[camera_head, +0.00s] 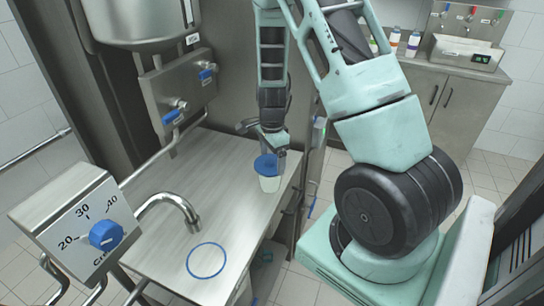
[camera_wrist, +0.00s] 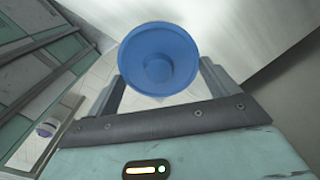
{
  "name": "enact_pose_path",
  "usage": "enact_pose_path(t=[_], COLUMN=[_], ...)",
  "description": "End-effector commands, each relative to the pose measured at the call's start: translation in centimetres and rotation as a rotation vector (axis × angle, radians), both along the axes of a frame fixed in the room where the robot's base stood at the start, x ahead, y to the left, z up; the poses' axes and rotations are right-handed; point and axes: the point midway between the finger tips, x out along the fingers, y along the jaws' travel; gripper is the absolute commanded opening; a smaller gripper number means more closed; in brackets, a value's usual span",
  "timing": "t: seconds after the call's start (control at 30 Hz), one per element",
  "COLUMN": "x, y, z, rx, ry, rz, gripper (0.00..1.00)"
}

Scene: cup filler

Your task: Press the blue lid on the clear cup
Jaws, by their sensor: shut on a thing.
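The blue lid (camera_head: 266,163) is at the far right part of the steel counter, directly over the clear cup (camera_head: 269,183). The cup looks upright, with something pale inside. My gripper (camera_head: 274,150) points down from above and is shut on the lid. In the wrist view the round lid (camera_wrist: 160,58) shows its top face between the two fingers of my gripper (camera_wrist: 160,72), and it hides the cup there. I cannot tell whether the lid is seated on the cup rim or only touching it.
The steel counter (camera_head: 165,220) bears a blue ring mark (camera_head: 207,260) near the curved spout (camera_head: 172,203), and its middle is clear. A dial box with a blue knob (camera_head: 106,235) stands at the left. The counter's right edge is close to the cup.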

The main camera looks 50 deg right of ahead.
Motion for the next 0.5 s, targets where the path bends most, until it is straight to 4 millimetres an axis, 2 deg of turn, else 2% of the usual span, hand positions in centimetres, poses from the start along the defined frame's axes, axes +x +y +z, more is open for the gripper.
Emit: enact_pose_path(t=[0.37,0.4,0.43,0.5], x=[-0.08,-0.09,-0.1,-0.1], y=[0.04,0.04,0.05,0.05], z=[-0.34,-0.35,-0.36,-0.35], rx=[0.001,0.001,0.001,0.001], ry=[0.003,0.003,0.003,0.003], rz=[0.0,0.0,0.0,0.0], gripper=[0.66,0.94,1.0,1.0])
